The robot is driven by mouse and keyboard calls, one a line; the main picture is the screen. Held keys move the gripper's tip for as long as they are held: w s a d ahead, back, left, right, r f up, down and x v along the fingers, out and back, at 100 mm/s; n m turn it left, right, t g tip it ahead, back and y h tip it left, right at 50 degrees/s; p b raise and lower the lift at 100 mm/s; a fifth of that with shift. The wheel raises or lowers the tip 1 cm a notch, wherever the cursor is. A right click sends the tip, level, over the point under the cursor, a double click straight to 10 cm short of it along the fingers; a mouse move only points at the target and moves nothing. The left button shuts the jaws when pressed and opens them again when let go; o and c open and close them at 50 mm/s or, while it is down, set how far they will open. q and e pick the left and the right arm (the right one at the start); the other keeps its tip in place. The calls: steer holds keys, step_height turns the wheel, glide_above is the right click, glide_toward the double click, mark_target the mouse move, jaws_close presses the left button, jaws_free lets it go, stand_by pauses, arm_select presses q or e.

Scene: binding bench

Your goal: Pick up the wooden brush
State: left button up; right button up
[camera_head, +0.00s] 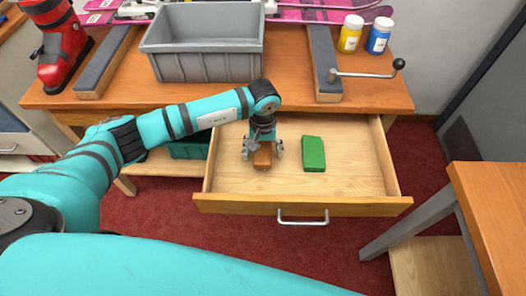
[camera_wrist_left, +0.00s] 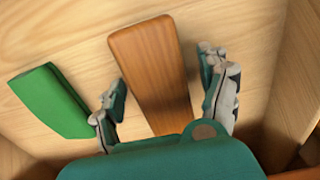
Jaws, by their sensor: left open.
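The wooden brush (camera_head: 263,157) lies in the open drawer (camera_head: 345,192), toward its left side. In the left wrist view the brush (camera_wrist_left: 150,72) is a brown tapered wooden block. My left gripper (camera_head: 262,152) points down over the brush. In the left wrist view the open fingers of my left gripper (camera_wrist_left: 166,92) stand on either side of the brush, with gaps between them and it. The brush's near end is hidden behind the gripper's body. My right gripper is not in view.
A green block (camera_head: 313,153) lies in the drawer right of the brush and also shows in the left wrist view (camera_wrist_left: 50,100). The drawer's left wall is close to the gripper. A grey bin (camera_head: 205,66) and a crank handle (camera_head: 365,74) are on the bench above.

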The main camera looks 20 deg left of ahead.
mark_target(263, 147)
arm_select(q)
steer(key=c, duration=1.4)
steer(key=shift+o, duration=0.2)
steer(key=shift+r, duration=0.1)
step_height(263, 147, up, 10)
steer(key=shift+f+b, duration=0.1)
steer(key=shift+b, duration=0.3)
